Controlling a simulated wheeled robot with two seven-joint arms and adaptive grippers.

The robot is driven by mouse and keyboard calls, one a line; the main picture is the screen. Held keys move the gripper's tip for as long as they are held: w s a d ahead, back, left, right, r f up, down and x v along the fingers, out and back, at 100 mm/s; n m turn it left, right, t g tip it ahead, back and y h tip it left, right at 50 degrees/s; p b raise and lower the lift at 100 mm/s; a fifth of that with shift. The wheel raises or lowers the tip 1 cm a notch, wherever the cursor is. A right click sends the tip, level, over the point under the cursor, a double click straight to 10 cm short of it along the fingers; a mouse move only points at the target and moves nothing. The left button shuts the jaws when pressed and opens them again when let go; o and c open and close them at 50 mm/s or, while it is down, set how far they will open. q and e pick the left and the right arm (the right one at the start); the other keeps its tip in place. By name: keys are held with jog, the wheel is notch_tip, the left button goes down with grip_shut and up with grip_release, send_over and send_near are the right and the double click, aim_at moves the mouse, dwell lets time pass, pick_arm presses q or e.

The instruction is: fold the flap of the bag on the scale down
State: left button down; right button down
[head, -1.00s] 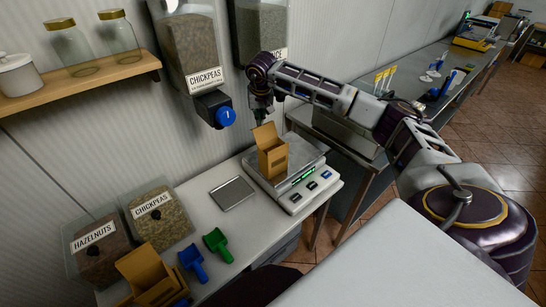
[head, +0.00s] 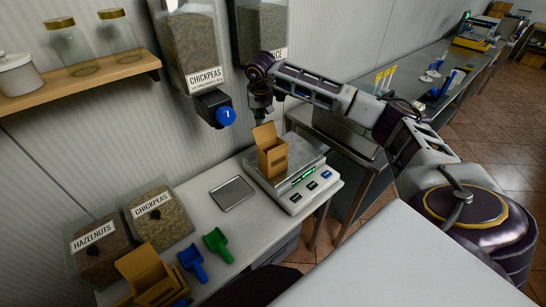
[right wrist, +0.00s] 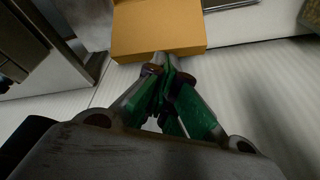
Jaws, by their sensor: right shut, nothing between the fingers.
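The brown paper bag (head: 271,158) stands upright on the scale (head: 299,177). Its flap (head: 264,134) sticks up at the back, above the open top. My right gripper (head: 260,121) is behind the bag, close to the top of the flap, pointing down. In the right wrist view the shut, empty fingers (right wrist: 164,66) reach the lower edge of the brown flap (right wrist: 158,27); I cannot tell whether they touch it. My left gripper is out of view.
The chickpea dispenser (head: 191,50) with a blue knob (head: 225,116) hangs left of my right gripper. A metal tray (head: 232,193), a green scoop (head: 217,243) and a blue scoop (head: 193,262) lie on the counter. Bins of hazelnuts (head: 97,250) and chickpeas (head: 160,217) stand at the left.

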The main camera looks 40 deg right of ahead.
aim_at(261, 129)
jog(key=shift+g, duration=0.4)
jog(key=f, duration=0.1)
jog(key=s+f, duration=0.1)
jog(key=f, duration=0.2)
jog(key=shift+s+a+f, duration=0.2)
jog(key=shift+s+f, duration=0.15)
jog(key=shift+r, duration=0.1)
notch_tip(261, 129, up, 6)
jog(key=w+p, duration=0.2)
jog(key=p, duration=0.1)
jog(key=shift+w+d, duration=0.25)
jog(key=shift+d, duration=0.15)
dwell(0.4)
